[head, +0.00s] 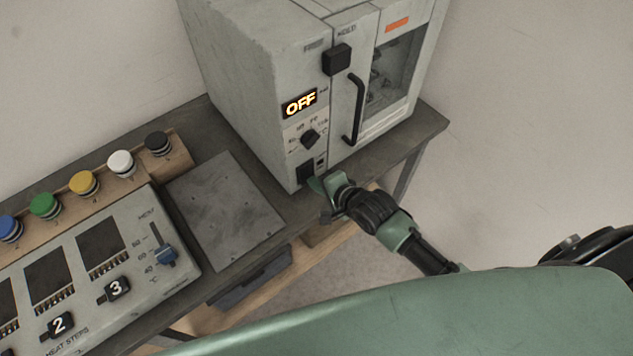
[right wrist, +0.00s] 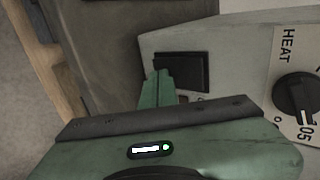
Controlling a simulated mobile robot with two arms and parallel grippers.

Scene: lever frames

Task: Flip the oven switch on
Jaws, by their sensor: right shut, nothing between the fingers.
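The grey oven (head: 265,60) stands on the table's far right, and its lit display (head: 299,103) reads OFF. The black rocker switch (head: 305,174) is low on the oven's front panel, below the round dial (head: 310,137). It also shows in the right wrist view (right wrist: 188,70). My right gripper (head: 318,184) is shut and empty. Its green fingertips (right wrist: 158,78) are at the edge of the switch and overlap part of it in the right wrist view. I cannot tell whether they touch it. My left gripper is not in view.
The oven door has a black handle (head: 352,110) and a black latch block (head: 337,59). A grey plate (head: 225,208) lies left of the oven.

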